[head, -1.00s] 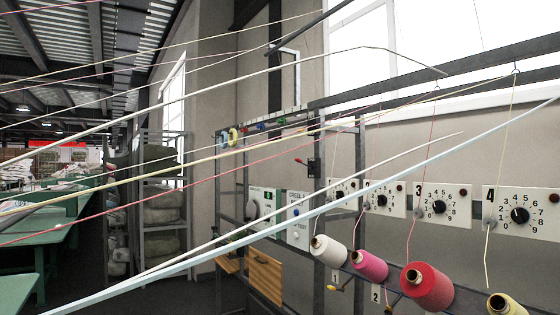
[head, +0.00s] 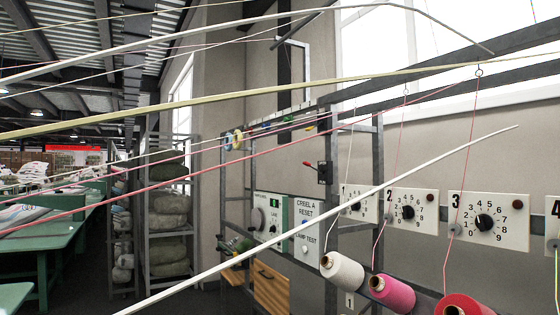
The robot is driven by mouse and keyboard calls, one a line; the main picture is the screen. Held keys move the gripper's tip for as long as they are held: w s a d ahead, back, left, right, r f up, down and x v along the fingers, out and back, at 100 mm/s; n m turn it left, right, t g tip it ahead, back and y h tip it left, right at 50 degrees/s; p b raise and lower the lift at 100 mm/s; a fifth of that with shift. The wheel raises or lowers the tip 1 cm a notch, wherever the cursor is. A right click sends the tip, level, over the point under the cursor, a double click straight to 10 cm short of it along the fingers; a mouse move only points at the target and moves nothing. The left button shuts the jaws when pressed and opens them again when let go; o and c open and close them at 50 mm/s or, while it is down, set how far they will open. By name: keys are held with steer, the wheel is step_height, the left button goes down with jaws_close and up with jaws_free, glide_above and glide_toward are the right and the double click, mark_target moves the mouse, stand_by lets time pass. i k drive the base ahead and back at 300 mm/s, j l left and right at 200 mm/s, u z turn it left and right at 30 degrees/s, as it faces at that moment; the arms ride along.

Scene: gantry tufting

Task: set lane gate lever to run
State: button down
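A small lever with a red knob (head: 307,164) sticks out to the left from a black box (head: 323,173) on a dark upright post of the creel frame, near the middle of the head view. It looks like the lane gate lever. The lever slopes slightly up toward its knob. I cannot read any run mark beside it. My gripper is not in view, and nothing touches the lever.
A panel reading "CREEL A RESET" (head: 306,212) stands below the lever. Numbered dial panels (head: 490,221) line the wall at right. White (head: 342,271), pink (head: 392,293) and red spools sit below them. Yarn strands cross the view. Green tables (head: 55,240) stand at left.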

mark_target(307, 163)
steer(key=i+l+u, duration=0.1)
steer(key=i, duration=0.3)
steer(key=i+l+u, duration=0.1)
steer(key=i+l, duration=0.2)
steer(key=i+l+u, duration=0.1)
steer(key=i+l, duration=0.15)
steer(key=i, duration=0.25)
